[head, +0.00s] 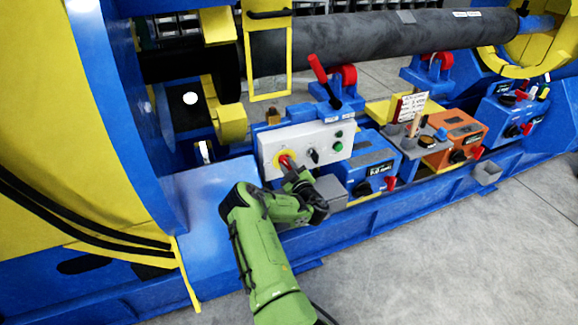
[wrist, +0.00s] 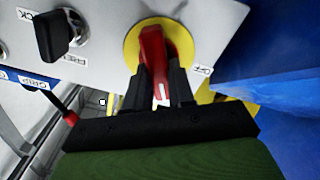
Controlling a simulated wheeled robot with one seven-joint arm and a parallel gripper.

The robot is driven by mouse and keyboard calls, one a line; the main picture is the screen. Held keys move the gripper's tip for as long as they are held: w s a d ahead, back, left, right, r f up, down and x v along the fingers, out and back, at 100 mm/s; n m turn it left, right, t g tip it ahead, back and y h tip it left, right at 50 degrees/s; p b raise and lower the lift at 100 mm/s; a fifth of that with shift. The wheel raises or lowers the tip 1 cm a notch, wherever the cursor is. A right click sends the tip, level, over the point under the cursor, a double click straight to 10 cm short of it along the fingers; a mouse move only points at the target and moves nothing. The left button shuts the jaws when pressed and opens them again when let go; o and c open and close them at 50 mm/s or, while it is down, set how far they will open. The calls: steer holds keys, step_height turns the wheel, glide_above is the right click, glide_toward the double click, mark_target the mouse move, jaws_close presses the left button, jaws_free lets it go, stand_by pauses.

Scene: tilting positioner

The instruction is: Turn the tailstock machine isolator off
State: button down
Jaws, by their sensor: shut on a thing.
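The isolator is a red rotary handle (wrist: 152,48) on a round yellow plate (wrist: 131,45), set in a light grey control panel (wrist: 105,22). In the head view the yellow plate (head: 279,157) is at the panel's left end. My gripper (wrist: 160,84) is shut on the red handle, with one dark finger on each side. The handle's white-marked end points down between the fingers in the wrist view. An "OFF" label (wrist: 203,69) is right of the plate. In the head view my gripper (head: 290,172) hides part of the handle.
A black selector knob (wrist: 60,33) is on the same panel, left of the handle in the wrist view. A green button (head: 338,147) is at the panel's right. A blue box (head: 372,160) and an orange box (head: 460,138) stand farther right. The concrete floor in front is clear.

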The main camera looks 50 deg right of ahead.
steer(key=n, duration=0.3)
steer(key=n+b, duration=0.1)
steer(key=n, duration=0.2)
steer(key=shift+w+a+f+n, duration=0.1)
steer(key=shift+w+a+n, duration=0.05)
steer(key=shift+n, duration=0.15)
steer(key=n+b, duration=0.1)
steer(key=n, duration=0.4)
steer(key=shift+f+b, duration=0.15)
steer(key=shift+b, duration=0.25)
steer(key=shift+n, duration=0.4)
steer(key=c, duration=1.1)
jaws_free()
steer(key=shift+c, duration=0.2)
steer(key=shift+o, duration=0.9)
steer(key=shift+w, duration=0.1)
steer(key=shift+f, duration=0.1)
steer(key=shift+a, duration=0.1)
